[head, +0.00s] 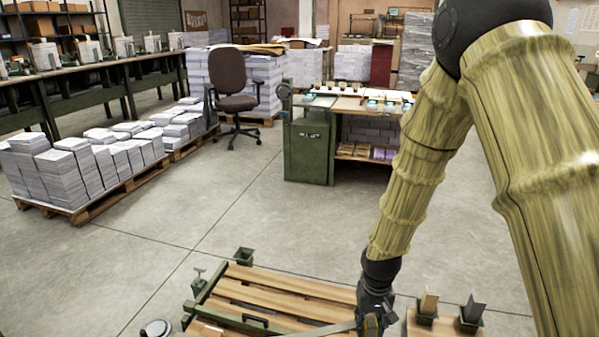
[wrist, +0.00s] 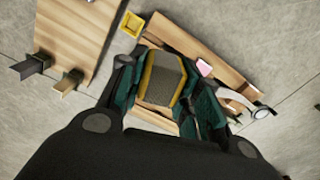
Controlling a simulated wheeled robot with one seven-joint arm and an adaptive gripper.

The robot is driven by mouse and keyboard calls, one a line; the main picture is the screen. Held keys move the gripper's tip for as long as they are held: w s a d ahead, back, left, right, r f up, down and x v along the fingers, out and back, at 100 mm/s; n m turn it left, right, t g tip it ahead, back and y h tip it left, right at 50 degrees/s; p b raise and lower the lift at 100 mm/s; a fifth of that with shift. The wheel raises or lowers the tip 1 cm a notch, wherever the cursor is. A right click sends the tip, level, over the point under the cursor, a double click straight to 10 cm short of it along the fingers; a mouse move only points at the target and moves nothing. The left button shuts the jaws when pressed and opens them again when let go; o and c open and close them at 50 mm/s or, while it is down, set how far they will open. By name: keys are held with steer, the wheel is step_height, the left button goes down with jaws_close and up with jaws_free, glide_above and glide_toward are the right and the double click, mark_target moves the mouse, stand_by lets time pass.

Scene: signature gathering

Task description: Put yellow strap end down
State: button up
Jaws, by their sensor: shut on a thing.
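My gripper (head: 372,320) is low at the bottom of the head view, beside the slatted wooden pallet-like bench (head: 285,290). In the wrist view my gripper (wrist: 160,82) has its dark, teal-padded fingers shut on a grey piece with yellow edges, which I take as the yellow strap end (wrist: 160,76). A pale band, seemingly the strap (wrist: 236,98), curves out to the right of the fingers towards a round pale-topped part (wrist: 262,112). In the head view a pale band (head: 335,328) runs left from the gripper. Whether the held piece touches the wood is hidden.
A wooden board (wrist: 75,30) carries a dark upright block (wrist: 30,68) and a tan one (wrist: 68,82). A yellow square holder (wrist: 132,24) and a pink piece (wrist: 204,67) lie near the fingers. Paper stacks (head: 100,165) and a chair (head: 235,90) stand farther off; open floor lies between.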

mark_target(371, 326)
steer(key=shift+s+a+r+p, duration=0.1)
steer(key=shift+s+r+p, duration=0.15)
steer(key=shift+r+p, duration=1.5)
steer(key=shift+s+d+r+p, duration=0.1)
steer(key=shift+s+r+p, duration=0.2)
steer(key=shift+r+p, duration=1.45)
steer(key=shift+s+a+r+p, duration=0.2)
steer(key=shift+r+p, duration=0.6)
steer(key=shift+p, duration=1.9)
